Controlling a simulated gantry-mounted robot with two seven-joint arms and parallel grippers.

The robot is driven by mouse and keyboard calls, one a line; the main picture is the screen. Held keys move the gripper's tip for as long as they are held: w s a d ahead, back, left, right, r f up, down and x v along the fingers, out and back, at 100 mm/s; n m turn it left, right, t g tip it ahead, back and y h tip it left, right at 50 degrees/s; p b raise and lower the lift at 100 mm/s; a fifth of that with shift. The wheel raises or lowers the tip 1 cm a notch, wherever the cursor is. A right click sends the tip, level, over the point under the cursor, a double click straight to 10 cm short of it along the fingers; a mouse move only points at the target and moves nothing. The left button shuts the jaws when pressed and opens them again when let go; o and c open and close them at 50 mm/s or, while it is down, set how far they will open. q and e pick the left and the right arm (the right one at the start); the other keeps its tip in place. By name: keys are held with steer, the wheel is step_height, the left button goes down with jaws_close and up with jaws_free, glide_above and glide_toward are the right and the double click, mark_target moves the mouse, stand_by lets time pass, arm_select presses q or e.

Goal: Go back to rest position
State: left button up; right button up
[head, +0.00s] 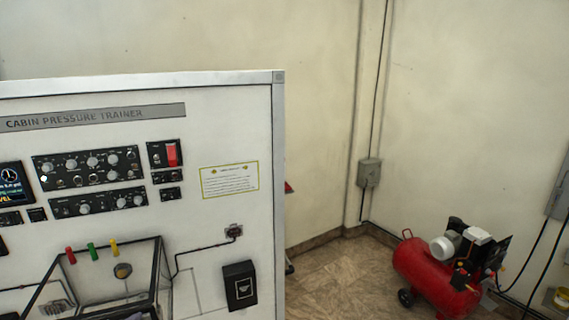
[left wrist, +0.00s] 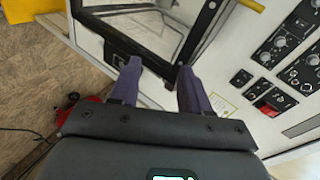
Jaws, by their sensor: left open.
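My left gripper (left wrist: 160,68) shows in the left wrist view with its two purple-grey fingers apart and nothing between them. It is in front of the white cabin pressure trainer panel (head: 215,135), near a dark-framed clear box (left wrist: 160,25). I cannot tell the exact gap between the fingers and the panel. In the head view the panel fills the left side, and the clear box (head: 163,275) is at its lower part.
A red compressor (head: 420,262) stands on the brown floor (head: 340,272) right of the panel, with black cables beside it. A switch with a red cover (head: 172,154) and several knobs are on the panel. A black box (head: 240,285) sticks out at its lower right.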

arm_select(q)
steer(key=s+d+f+n+g+h+p, duration=0.1)
steer(key=s+d+f+g+p, duration=0.15)
steer(key=s+d+f, duration=0.4)
steer(key=s+d+f+n+g+h+p, duration=0.1)
steer(key=s+d+f+n+g+h, duration=0.15)
steer(key=s+f, duration=0.75)
steer(key=s+d+r+n+g, duration=0.1)
steer(key=s+r+n, duration=0.1)
steer(key=s, duration=0.6)
steer(key=s+d+r+n+g+p, duration=0.1)
steer(key=s+d+n+g, duration=0.1)
steer(key=s+n, duration=0.3)
steer(key=s, duration=0.3)
steer(key=shift+r, duration=0.4)
